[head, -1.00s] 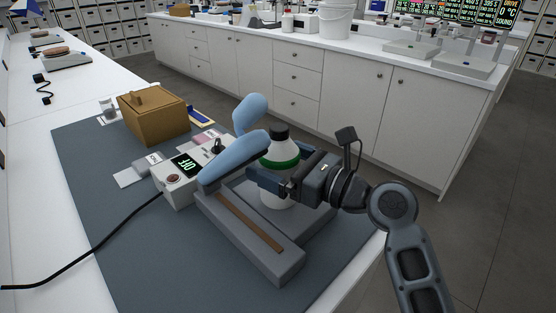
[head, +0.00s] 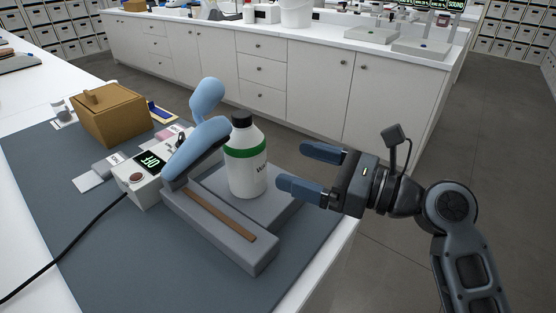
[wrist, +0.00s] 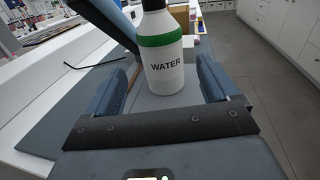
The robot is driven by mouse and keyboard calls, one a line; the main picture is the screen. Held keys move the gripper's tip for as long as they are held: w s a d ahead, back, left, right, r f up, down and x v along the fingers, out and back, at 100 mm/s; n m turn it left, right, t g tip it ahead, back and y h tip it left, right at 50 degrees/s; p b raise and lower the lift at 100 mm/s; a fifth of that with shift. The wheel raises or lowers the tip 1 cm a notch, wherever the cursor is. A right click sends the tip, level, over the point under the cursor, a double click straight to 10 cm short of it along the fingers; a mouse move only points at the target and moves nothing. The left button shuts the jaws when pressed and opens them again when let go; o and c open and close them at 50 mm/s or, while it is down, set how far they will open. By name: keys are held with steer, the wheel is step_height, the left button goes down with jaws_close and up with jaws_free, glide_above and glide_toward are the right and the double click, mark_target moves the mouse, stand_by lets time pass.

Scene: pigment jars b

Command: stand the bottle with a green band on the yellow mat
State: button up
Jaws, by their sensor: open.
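The bottle with a green band (head: 246,160) is white with a black cap and stands upright on the grey platform of a device (head: 220,238). In the wrist view the bottle (wrist: 162,50) shows the word WATER, and its cap is cut off by the top edge. My gripper (head: 291,166) is open and empty, just right of the bottle, its fingers pointing at it and apart from it.
The device has a blue lever (head: 203,140) rising close to the bottle's left side and a control box (head: 147,180) with a lit display. A brown box (head: 108,115) stands farther left.

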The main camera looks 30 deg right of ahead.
steer(key=n, duration=0.3)
steer(key=shift+w+r, duration=0.15)
steer(key=shift+r, duration=0.15)
steer(key=c, duration=0.3)
steer(key=n, duration=0.4)
steer(key=shift+w+a+r+n, duration=0.2)
steer(key=shift+w+r+n, duration=0.1)
steer(key=shift+r, duration=0.1)
steer(key=shift+c, duration=0.6)
steer(key=n, duration=2.8)
glide_toward(248, 115)
steer(key=x, duration=0.3)
steer(key=shift+w+a+f, duration=0.15)
steer(key=shift+w+a, duration=0.1)
steer(key=shift+w, duration=0.15)
steer(key=p+x, duration=0.2)
steer(key=x, duration=0.4)
steer(key=shift+p, duration=0.4)
steer(key=shift+w+a, duration=0.3)
steer(key=shift+w, duration=0.25)
